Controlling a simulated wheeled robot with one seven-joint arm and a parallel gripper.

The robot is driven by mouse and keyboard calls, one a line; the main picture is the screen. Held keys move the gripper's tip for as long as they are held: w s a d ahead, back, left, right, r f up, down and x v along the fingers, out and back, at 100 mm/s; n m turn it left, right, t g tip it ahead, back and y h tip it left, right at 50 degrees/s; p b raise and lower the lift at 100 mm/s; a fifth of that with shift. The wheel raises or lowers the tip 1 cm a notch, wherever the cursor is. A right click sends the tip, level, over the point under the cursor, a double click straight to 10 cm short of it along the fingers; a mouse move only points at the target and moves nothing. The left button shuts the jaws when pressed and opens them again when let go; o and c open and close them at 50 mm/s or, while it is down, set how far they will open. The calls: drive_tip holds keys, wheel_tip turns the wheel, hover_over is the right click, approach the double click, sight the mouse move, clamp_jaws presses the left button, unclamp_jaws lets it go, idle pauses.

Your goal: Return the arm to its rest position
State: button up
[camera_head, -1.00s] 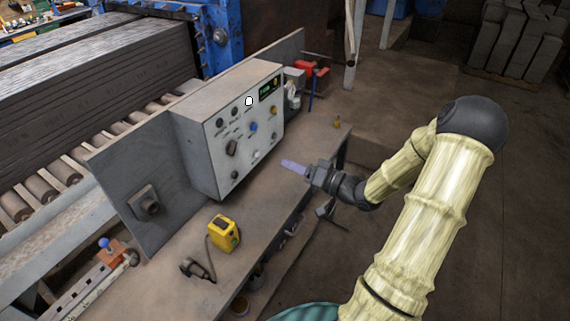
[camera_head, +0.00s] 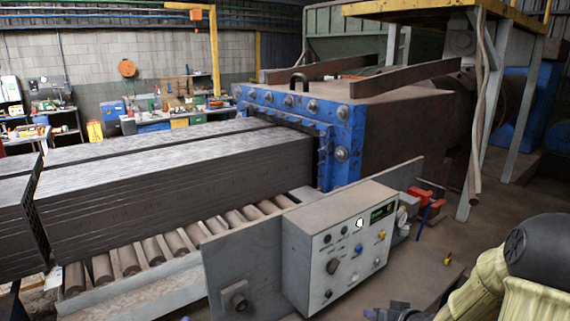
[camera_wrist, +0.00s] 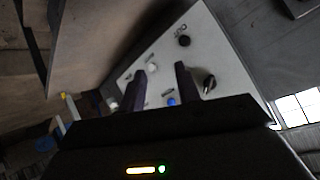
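My gripper (camera_wrist: 160,80) shows in the wrist view as two dark, purplish fingers standing apart. Nothing sits between them, and the grey control box face lies beyond. In the head view my arm is at the lower right, mostly cut off by the frame. A dark piece of my gripper end shows at the bottom edge, near the front of the control box (camera_head: 335,260). The box face also fills the middle of the wrist view (camera_wrist: 205,50), with its blue knob (camera_wrist: 171,101) and dark knobs.
A blue-framed machine (camera_head: 345,140) and stacked dark slabs (camera_head: 180,165) stand behind the box, above a roller conveyor (camera_head: 150,250). Red tools (camera_head: 420,194) lie right of the box. A yellow post (camera_head: 214,50) and cluttered benches are at the back. Floor is clear at centre right.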

drive_tip(key=s+a+r+g+h, duration=0.1)
drive_tip(key=s+a+r+g, duration=0.1)
drive_tip(key=s, duration=0.6)
drive_tip(key=s+a+r+g+h, duration=0.2)
drive_tip(key=s+a+g, duration=0.3)
drive_tip(key=s, duration=0.4)
drive_tip(key=shift+a+n+h, duration=0.3)
drive_tip(key=shift+a, duration=0.5)
idle(0.4)
